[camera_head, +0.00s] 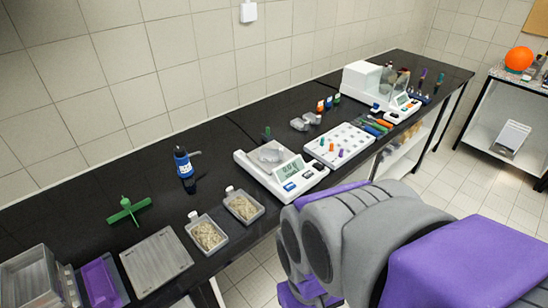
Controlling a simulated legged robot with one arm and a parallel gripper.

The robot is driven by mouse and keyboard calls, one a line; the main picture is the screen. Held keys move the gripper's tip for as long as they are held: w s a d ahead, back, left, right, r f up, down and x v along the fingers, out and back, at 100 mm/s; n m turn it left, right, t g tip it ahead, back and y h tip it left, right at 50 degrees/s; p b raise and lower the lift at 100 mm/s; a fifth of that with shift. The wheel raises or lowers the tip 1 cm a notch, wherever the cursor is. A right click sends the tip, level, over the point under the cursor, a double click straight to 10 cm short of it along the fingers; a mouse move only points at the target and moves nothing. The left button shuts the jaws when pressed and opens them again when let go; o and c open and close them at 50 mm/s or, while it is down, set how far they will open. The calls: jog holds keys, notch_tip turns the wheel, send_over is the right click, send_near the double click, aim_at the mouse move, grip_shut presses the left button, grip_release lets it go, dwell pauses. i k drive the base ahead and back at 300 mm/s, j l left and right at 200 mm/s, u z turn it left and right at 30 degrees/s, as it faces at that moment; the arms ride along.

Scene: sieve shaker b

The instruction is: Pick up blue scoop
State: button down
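Several slim coloured items, green, orange and blue, lie side by side on the black bench to the right of the white peg tray. A blue one (373,130) among them may be the blue scoop, but it is too small to tell its shape. My gripper is not in view. Only grey and purple links of my arm show at the lower right, in front of the bench edge.
A white balance (284,174) and the white peg tray (340,145) stand mid-bench. A second balance (399,107) stands farther right. Two grain trays (218,248) (262,211), a blue bottle (183,162) and a green stand (128,211) are at left.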

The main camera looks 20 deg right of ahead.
aim_at(365, 128)
jog(key=z, duration=1.25)
jog(key=i+l+u, duration=0.15)
jog(key=i+l, duration=0.2)
jog(key=i+l+u, duration=0.1)
jog(key=i+l, duration=0.3)
jog(key=i+l+u, duration=0.15)
jog(key=i+l, duration=0.3)
jog(key=i+l+u, duration=0.15)
jog(key=i+l, duration=0.3)
jog(key=i+l+u, duration=0.1)
jog(key=i+l, duration=0.25)
jog(key=l, duration=0.15)
jog(key=i+l+u, duration=0.15)
jog(key=i+l, duration=0.15)
jog(key=l, duration=0.25)
